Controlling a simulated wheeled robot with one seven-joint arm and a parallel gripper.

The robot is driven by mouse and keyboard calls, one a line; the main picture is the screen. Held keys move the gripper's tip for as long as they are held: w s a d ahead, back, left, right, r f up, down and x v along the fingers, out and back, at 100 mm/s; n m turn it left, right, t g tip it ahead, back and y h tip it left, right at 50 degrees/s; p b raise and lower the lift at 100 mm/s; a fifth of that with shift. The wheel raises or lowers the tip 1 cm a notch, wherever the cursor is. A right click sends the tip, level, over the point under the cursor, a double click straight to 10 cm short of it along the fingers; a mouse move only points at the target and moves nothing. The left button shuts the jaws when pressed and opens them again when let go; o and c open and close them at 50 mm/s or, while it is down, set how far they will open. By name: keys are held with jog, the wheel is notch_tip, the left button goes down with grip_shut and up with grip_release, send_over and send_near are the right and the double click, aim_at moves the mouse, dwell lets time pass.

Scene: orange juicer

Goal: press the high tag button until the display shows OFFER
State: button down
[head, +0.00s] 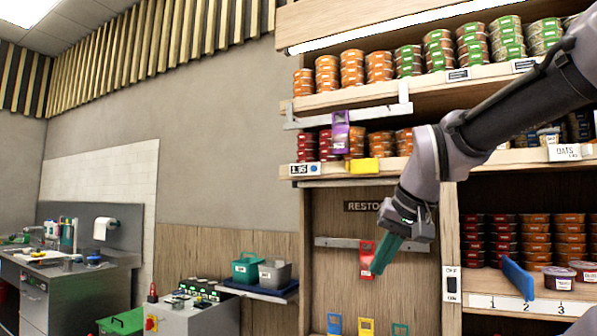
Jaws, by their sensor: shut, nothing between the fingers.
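The high tag (305,169) is on the front edge of the middle shelf, at its left end. Its small display seems to read 1.95, though the digits are tiny. A blue button (314,169) sits at the right of the display. My gripper (378,268) is shut and empty, its green fingers pointing down and left. In the picture it is below and right of the tag, well apart from it, overlapping the right side of a red holder (366,254). I cannot tell whether it touches that holder.
A purple holder (341,132) hangs from a rail above the tag. A yellow block (364,166) is on the shelf edge to its right. Another tag (452,284) is on the wooden post. A counter with green and grey bins (274,273) stands lower left.

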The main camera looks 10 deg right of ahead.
dwell(0.3)
jog(key=w+a+r+t, duration=0.1)
jog(key=w+a+r, duration=0.2)
jog(key=w+r, duration=0.5)
jog(key=w+a+r+n+t+h, duration=0.1)
jog(key=w+a+r+t, duration=0.1)
jog(key=w+r, duration=0.6)
jog(key=w+a+r+t, duration=0.2)
jog(key=w+a+r, duration=0.3)
jog(key=w, duration=1.3)
notch_tip(320, 180, up, 3)
jog(key=shift+f+n+h, duration=0.1)
jog(key=shift+n+h, duration=0.3)
jog(key=shift+w, duration=0.15)
send_near(308, 174)
jog(key=shift+a+x, duration=0.1)
jog(key=shift+x, duration=0.8)
jog(key=shift+a+x, duration=0.15)
jog(key=shift+x, duration=0.75)
jog(key=shift+f, duration=0.1)
jog(key=shift+w+d, duration=0.25)
